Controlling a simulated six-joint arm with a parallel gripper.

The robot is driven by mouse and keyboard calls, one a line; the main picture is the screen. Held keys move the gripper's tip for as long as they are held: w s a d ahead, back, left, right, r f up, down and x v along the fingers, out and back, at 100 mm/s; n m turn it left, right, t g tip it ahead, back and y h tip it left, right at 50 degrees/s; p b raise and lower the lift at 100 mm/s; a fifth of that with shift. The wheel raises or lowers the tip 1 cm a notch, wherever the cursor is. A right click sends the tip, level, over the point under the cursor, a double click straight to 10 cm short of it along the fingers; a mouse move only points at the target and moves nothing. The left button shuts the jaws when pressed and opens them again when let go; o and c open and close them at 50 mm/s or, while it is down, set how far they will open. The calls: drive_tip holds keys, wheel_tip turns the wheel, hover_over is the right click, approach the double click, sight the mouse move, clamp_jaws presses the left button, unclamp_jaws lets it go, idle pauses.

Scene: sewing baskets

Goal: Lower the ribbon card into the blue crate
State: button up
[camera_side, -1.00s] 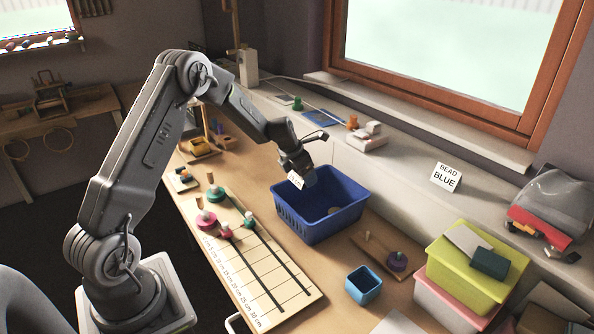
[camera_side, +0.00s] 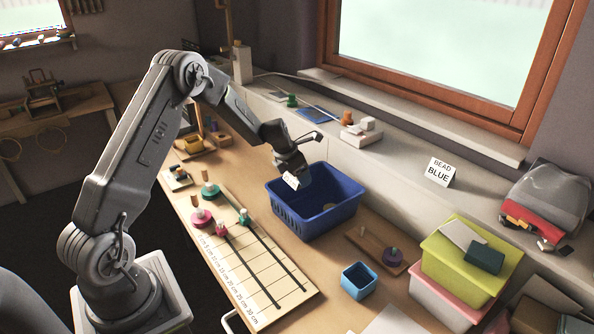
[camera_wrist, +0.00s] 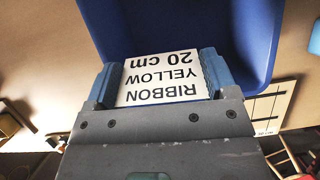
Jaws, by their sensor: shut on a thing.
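The blue crate (camera_side: 312,222) stands on the bench in the middle of the side view. Its inner wall (camera_wrist: 180,25) fills the upper part of the wrist view. My gripper (camera_side: 292,177) is over the crate's left part, at about rim height. It is shut on the white ribbon card (camera_wrist: 160,78), held between the two blue fingers. The card reads "RIBBON YELLOW 20 cm", upside down in the wrist view. The card also shows as a small white patch in the side view (camera_side: 291,182). Whether it touches the crate cannot be told.
A small pale item lies in the crate, partly hidden. A ruled board (camera_side: 262,270) with spools is at its left.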

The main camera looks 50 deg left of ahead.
drive_tip(key=shift+f, duration=4.05)
drive_tip(key=shift+f, duration=0.8)
drive_tip(key=o, duration=0.8)
